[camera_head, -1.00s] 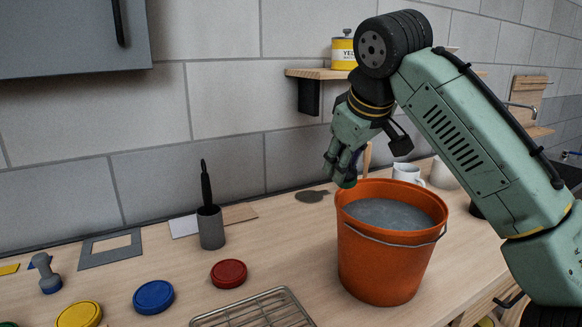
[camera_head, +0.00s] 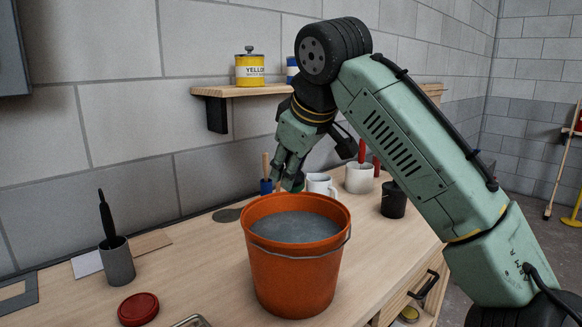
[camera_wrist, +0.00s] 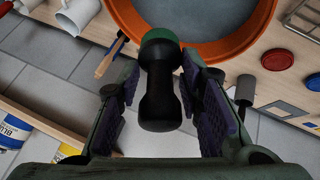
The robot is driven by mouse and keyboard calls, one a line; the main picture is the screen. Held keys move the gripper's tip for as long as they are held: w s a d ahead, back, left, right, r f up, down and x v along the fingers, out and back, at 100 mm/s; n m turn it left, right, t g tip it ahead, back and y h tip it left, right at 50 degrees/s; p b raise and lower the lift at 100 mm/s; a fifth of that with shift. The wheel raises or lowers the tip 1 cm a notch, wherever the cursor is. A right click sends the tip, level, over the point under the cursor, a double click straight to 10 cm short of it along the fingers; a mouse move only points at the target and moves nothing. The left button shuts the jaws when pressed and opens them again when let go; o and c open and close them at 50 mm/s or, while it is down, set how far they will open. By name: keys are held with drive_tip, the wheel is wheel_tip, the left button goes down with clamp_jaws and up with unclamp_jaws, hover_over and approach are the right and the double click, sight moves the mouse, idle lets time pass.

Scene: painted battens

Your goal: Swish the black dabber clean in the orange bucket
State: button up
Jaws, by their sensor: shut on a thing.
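The black dabber (camera_wrist: 160,98) has a dumbbell-shaped body and a green end (camera_wrist: 161,38). My gripper (camera_wrist: 163,85) is shut on it, its purple pads on either side of the body. In the head view my gripper (camera_head: 290,178) is above the far rim of the orange bucket (camera_head: 296,272), with a dark green tip just showing below the fingers. The bucket stands upright on the bench and holds grey liquid (camera_head: 295,227). In the wrist view the green end overlaps the bucket's rim (camera_wrist: 127,22); whether they touch cannot be told.
A white mug (camera_head: 320,185), a pot with red handles (camera_head: 359,178) and a black cup (camera_head: 393,201) stand right of the bucket. A grey holder (camera_head: 117,264) with a black brush and a red lid (camera_head: 138,308) are left. A shelf (camera_head: 240,90) bears a yellow can.

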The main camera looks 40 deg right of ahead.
wheel_tip(320, 180, down, 13)
drive_tip(key=b, duration=0.8)
drive_tip(key=shift+w+d+b, duration=0.3)
drive_tip(key=shift+d+b, duration=0.05)
drive_tip(key=shift+d, duration=0.05)
idle(0.3)
idle(0.3)
